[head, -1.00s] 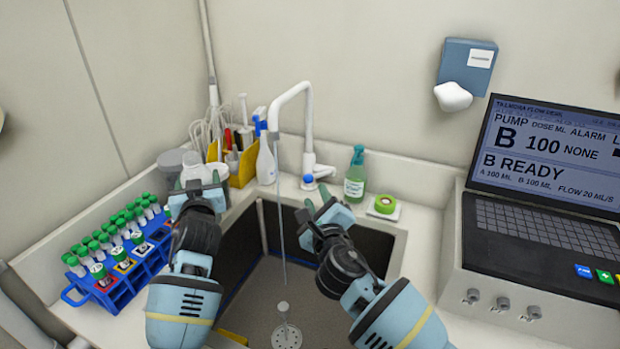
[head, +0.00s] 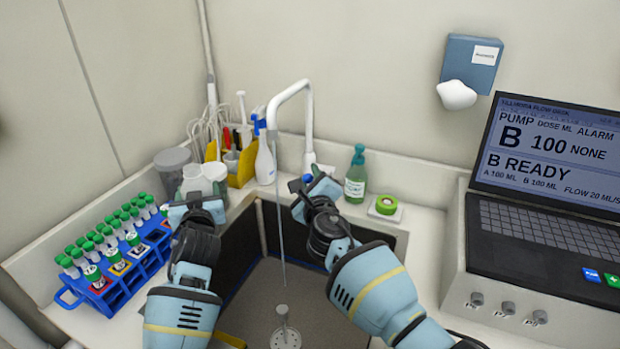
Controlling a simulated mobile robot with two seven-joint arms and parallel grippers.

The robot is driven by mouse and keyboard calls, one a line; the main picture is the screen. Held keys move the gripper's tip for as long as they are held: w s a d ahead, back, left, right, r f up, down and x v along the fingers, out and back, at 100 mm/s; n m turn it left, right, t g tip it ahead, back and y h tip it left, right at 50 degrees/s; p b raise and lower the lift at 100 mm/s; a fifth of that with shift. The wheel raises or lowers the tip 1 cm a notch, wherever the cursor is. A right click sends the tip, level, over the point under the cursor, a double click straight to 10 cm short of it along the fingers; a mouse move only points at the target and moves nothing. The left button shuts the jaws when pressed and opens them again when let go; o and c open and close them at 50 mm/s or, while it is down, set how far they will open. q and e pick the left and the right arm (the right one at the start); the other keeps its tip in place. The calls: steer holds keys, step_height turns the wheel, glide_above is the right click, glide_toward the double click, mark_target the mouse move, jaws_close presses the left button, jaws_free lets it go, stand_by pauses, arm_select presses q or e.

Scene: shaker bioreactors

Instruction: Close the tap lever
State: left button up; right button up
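The white tap (head: 308,118) stands behind the sink, its spout arched to the left. A thin stream of water (head: 281,230) runs from the spout to the drain. My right gripper (head: 306,184) is at the tap's base, its fingers apart. A small blue spot of the lever (head: 307,178) shows between the fingertips; the rest of the lever is hidden, and I cannot tell whether they touch. My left gripper (head: 196,203) is open and empty over the counter at the sink's left, in front of white-lidded jars.
A blue rack (head: 122,286) of green-capped tubes stands at the left. A green bottle (head: 356,177) and green tape roll (head: 386,204) sit close right of my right gripper. A spray bottle (head: 265,163) stands left of the tap. The pump console (head: 535,235) fills the right.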

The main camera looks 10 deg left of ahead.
mark_target(195, 179)
arm_select(q)
steer(key=shift+r, duration=0.2)
arm_select(e)
jaws_close()
steer(key=shift+r, duration=0.1)
arm_select(q)
steer(key=shift+r, duration=0.95)
arm_select(e)
steer(key=shift+w+r, duration=0.25)
steer(key=shift+r, duration=0.35)
arm_select(q)
steer(key=shift+r+t+p, duration=0.3)
steer(key=shift+r+p, duration=0.25)
steer(key=shift+r, duration=0.4)
arm_select(e)
steer(key=shift+w+d+r+m+g, duration=0.15)
steer(key=shift+w+r+m+g, duration=0.25)
steer(key=shift+g, duration=0.2)
steer(key=shift+r, duration=0.1)
jaws_free()
arm_select(q)
steer(key=shift+f, duration=0.15)
arm_select(e)
steer(key=shift+s, duration=0.1)
